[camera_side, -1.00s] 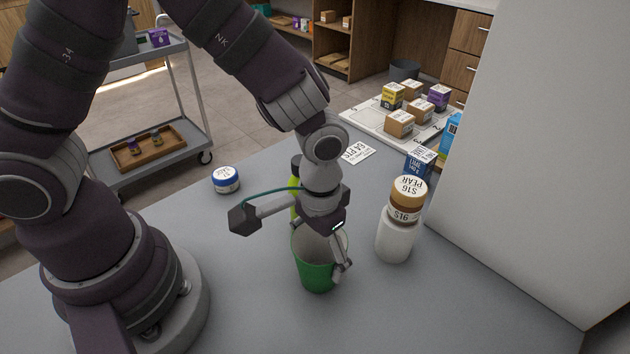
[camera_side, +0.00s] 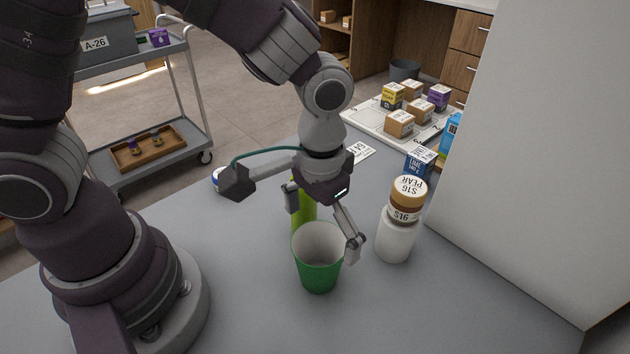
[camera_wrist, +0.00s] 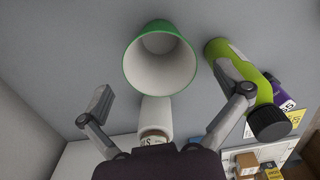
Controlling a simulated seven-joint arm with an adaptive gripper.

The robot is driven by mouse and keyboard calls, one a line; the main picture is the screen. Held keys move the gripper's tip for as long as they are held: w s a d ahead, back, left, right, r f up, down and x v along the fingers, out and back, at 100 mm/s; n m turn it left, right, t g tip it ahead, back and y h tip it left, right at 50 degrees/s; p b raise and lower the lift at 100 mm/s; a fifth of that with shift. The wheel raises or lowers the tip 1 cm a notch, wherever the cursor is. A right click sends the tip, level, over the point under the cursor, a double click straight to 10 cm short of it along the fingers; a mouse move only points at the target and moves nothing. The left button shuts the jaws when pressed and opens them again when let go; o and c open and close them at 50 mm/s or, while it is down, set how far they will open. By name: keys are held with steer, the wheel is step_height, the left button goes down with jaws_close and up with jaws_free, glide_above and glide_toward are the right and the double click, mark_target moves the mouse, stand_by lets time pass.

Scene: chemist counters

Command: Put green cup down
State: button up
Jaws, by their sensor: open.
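The green cup (camera_side: 319,274) stands upright on the grey counter, its white inside showing from above. It also shows in the wrist view (camera_wrist: 160,60), mouth towards the camera, beyond the fingertips. My gripper (camera_side: 322,228) is open and empty, above and behind the cup's rim. In the wrist view its two fingers (camera_wrist: 172,97) are spread wide, with the cup apart from both. In the side view one finger overlaps the cup's right rim.
A lime-green bottle (camera_side: 303,212) stands just behind the cup, close to one finger. The counter's front is clear.

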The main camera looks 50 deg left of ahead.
step_height(320, 180, up, 8)
steer(key=s+a+r+t, duration=0.2)
steer(key=a, duration=0.3)
steer(key=s+a+r+t, duration=0.2)
steer(key=a+t, duration=0.1)
steer(key=a, duration=0.3)
steer(key=shift+r, duration=0.2)
steer(key=shift+s+a+t, duration=0.3)
steer(key=shift+s, duration=0.05)
steer(key=shift+c, duration=1.3)
